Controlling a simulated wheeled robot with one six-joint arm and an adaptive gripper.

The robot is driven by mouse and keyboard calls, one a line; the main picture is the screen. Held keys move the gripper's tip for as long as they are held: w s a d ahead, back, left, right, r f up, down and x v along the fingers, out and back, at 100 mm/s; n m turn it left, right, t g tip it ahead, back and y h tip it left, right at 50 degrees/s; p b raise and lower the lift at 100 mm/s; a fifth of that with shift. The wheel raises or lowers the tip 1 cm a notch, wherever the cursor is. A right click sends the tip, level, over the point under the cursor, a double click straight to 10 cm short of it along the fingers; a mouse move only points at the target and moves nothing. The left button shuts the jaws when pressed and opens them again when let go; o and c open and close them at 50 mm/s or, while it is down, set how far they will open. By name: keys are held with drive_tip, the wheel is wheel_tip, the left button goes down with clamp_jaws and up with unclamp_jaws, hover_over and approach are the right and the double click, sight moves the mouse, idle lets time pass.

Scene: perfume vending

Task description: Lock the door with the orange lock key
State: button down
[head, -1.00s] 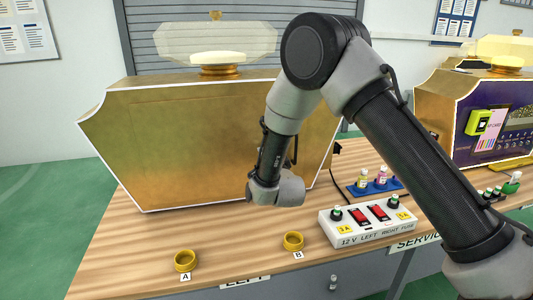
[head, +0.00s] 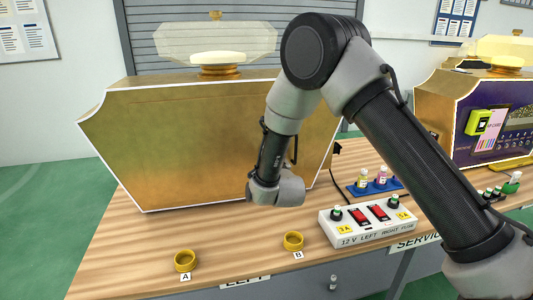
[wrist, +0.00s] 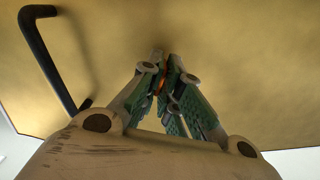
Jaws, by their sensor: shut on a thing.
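The door is the large gold panel (head: 200,150) of the left perfume-bottle-shaped machine, also filling the wrist view (wrist: 240,60). A black bar handle (wrist: 50,60) stands on it at the left in the wrist view. My gripper (wrist: 167,62) points at the panel, with its fingertips close to it. It is shut on the orange key (wrist: 161,84), of which only a small orange bit shows between the fingers. The fingers hide the lock and the key's tip, so I cannot tell whether the key is in the lock. In the head view my wrist hides the gripper.
A blue tray (head: 368,190) holds small bottles. A second machine (head: 460,110) stands at right. The table's front left is clear.

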drive_tip(key=shift+n, duration=1.9)
drive_tip(key=c, duration=1.6)
unclamp_jaws()
drive_tip(key=shift+c, duration=0.2)
drive_tip(key=v, duration=1.2)
